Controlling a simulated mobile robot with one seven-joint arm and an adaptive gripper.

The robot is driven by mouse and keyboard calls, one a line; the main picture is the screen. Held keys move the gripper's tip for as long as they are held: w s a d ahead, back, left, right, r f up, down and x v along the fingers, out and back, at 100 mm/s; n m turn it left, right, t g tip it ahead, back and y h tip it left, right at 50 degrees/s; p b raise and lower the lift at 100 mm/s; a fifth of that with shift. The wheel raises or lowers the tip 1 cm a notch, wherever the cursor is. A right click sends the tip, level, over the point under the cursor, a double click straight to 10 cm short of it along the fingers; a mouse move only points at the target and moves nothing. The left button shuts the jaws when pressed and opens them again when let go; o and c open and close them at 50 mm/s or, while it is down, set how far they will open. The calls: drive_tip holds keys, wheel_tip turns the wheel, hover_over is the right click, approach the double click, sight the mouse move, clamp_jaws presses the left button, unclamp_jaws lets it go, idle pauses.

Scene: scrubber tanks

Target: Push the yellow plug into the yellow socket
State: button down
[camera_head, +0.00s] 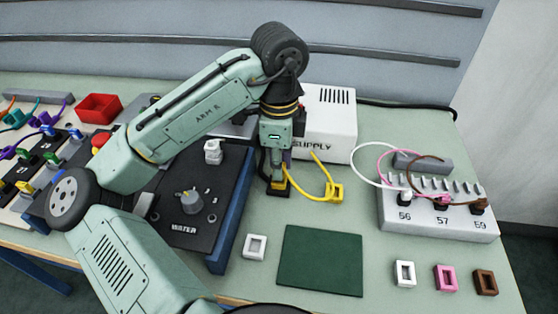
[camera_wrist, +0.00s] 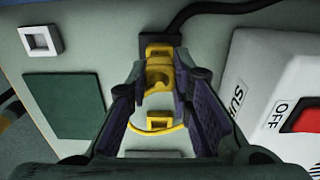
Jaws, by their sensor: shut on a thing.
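My gripper (camera_head: 279,181) points down in front of the white supply box. It is shut on the yellow plug (camera_wrist: 158,76), which shows between the fingers in the wrist view. The plug is right at a black socket block (camera_wrist: 160,42) with a yellow mark, from which a black cable runs. The block (camera_head: 279,192) also shows under the fingertips in the head view. I cannot tell how deep the plug sits. A yellow cable (camera_head: 312,196) loops to the right of the gripper, by a yellow square frame (camera_head: 336,192).
The white supply box (camera_head: 335,125) stands close behind, with a red switch (camera_wrist: 304,116). The black water panel (camera_head: 195,205) is to the left. A dark green mat (camera_head: 320,260) and a white square frame (camera_head: 254,247) lie in front. A socket strip (camera_head: 437,224) with several plugs is right.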

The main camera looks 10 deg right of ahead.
drive_tip(key=shift+f, duration=0.2)
drive_tip(key=shift+f+b, duration=0.6)
drive_tip(key=shift+f, duration=0.2)
drive_tip(key=c, duration=1.3)
unclamp_jaws()
drive_tip(key=shift+c, duration=0.2)
drive_tip(key=shift+o, duration=0.5)
drive_tip(key=o, duration=0.4)
wheel_tip(320, 180, up, 4)
drive_tip(key=shift+f+p, duration=0.25)
drive_tip(key=shift+p, duration=0.95)
drive_tip(key=shift+r, duration=2.6)
